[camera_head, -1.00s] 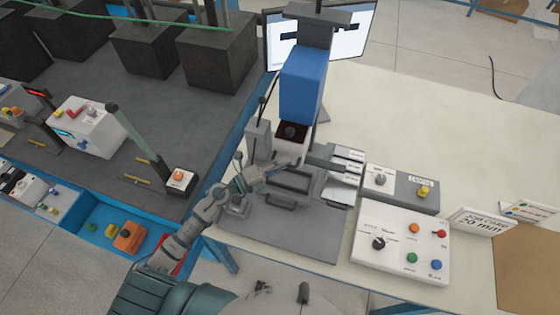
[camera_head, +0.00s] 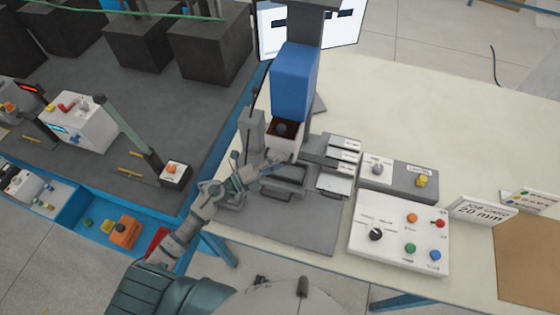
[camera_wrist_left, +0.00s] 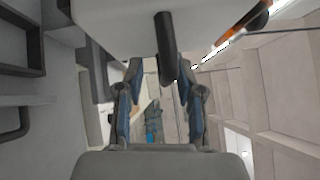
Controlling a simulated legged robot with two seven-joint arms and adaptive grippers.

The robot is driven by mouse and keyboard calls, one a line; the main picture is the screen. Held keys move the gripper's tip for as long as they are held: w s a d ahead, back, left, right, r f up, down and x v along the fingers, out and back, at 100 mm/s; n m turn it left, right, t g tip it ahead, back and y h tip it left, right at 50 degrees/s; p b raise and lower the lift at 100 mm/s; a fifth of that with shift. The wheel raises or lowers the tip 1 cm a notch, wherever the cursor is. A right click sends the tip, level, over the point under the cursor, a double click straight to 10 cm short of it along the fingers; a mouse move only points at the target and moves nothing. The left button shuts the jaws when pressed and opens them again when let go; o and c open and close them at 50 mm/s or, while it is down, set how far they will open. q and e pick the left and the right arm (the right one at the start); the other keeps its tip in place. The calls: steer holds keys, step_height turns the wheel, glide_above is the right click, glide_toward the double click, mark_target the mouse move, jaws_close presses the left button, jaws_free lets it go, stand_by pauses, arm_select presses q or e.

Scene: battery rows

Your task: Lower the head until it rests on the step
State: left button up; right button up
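My left gripper (camera_head: 279,166) is at the front of the white lower part. In the left wrist view, its two fingers (camera_wrist_left: 162,98) stand apart, with a dark rounded bar (camera_wrist_left: 166,48) projecting near the gap between them. I cannot tell whether they touch it. My right gripper is not in view.
A white control box (camera_head: 398,236) with coloured buttons and a grey switch box (camera_head: 400,178) stand to the right. A sign reading 20 mm (camera_head: 484,213) stands beyond. The back of the cream table (camera_head: 420,110) is clear. A monitor (camera_head: 340,38) is behind the column.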

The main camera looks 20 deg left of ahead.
arm_select(q)
steer(key=v, duration=1.1)
steer(key=shift+s, duration=0.25)
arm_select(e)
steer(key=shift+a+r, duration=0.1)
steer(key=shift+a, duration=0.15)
arm_select(q)
steer(key=shift+a+f, duration=0.15)
steer(key=shift+a, duration=0.15)
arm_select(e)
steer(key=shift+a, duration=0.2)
arm_select(q)
steer(key=shift+f, duration=0.1)
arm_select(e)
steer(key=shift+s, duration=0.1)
